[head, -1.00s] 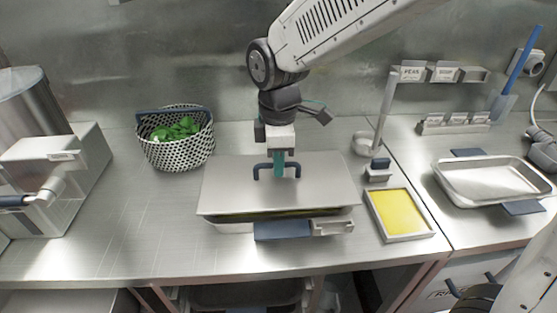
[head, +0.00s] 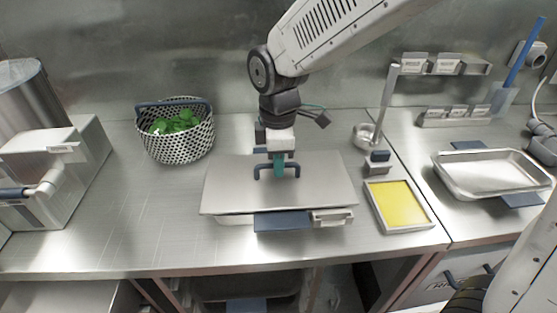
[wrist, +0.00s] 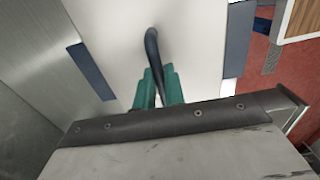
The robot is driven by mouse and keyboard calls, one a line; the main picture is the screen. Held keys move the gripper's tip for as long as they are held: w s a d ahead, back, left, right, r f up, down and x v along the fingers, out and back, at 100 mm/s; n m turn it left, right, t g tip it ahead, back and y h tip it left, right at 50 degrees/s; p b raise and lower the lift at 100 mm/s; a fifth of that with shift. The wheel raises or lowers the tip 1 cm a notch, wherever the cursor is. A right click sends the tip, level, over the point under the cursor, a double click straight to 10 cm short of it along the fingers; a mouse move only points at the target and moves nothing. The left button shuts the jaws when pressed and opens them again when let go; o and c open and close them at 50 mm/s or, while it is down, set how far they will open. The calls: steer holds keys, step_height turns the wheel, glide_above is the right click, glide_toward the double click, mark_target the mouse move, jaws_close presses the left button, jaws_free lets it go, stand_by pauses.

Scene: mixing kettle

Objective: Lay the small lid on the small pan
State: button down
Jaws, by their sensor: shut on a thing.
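The lid (head: 325,185) is a flat, pale metal sheet with a dark blue bar handle (head: 261,171). My gripper (head: 279,174) is shut on that handle, with its teal fingers pointing down. The wrist view also shows the teal fingers (wrist: 158,88) at the dark handle (wrist: 152,45) over the pale lid (wrist: 200,50). The lid covers the pan (head: 232,219) on the counter, and only a thin strip of the pan's front shows, with a blue handle (head: 281,222) and a label. I cannot tell whether the lid rests fully on the rim. The pan's contents are hidden.
A basket of green leaves (head: 176,140) stands behind left. A yellow-filled tray (head: 428,224), a small block (head: 378,162) and a ladle (head: 367,134) are at the right. An open metal pan (head: 462,186) sits farther right.

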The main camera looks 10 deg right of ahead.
steer(key=shift+f, duration=0.2)
steer(key=c, duration=0.9)
jaws_free()
steer(key=shift+r, duration=3.5)
